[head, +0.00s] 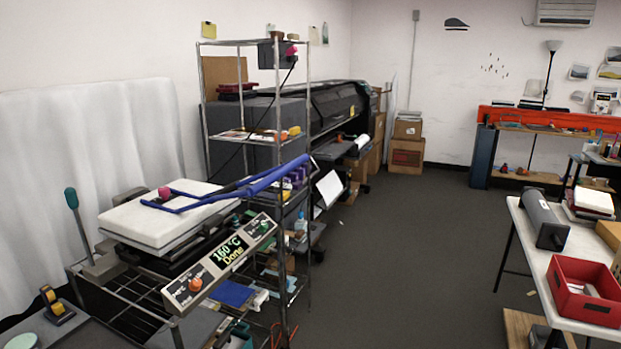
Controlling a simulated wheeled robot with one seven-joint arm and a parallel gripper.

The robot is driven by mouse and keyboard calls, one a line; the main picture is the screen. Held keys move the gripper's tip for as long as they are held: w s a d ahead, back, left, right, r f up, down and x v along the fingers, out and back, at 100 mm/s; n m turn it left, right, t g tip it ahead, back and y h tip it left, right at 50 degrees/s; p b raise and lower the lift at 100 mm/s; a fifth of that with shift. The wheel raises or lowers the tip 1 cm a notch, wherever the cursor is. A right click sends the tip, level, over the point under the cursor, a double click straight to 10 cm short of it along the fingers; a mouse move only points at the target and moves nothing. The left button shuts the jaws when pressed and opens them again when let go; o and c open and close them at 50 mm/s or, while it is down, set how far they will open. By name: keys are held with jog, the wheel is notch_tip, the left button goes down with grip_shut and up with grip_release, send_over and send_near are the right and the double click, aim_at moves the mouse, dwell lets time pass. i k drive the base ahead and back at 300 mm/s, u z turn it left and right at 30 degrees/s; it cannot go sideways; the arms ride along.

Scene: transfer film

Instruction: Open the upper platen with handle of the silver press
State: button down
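The silver press (222,264) stands on a wire-rack stand at the left. Its silver control panel faces the front right, with a display reading 160 °C and "Done", an orange knob and a green knob. A thick whitish slab, which looks like the upper platen (150,228), lies about flat on the press over darker parts. A blue tubular handle (245,188) runs across its top and sticks out to the right, past the panel. A small pink thing (164,192) is on top of the slab. My gripper is not in view.
A metal shelf rack (308,210) with assorted items stands right behind the press, near the handle's end. A lever with a teal knob (72,198) rises at the far left. A white table (545,262) with a red bin (586,308) stands at right. The grey floor (410,270) between is clear.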

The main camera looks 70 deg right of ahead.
aim_at(146, 223)
jog(key=z, duration=2)
jog(key=k, duration=0.65)
jog(key=u, duration=0.8)
jog(key=i, duration=0.9)
jog(key=z, duration=0.1)
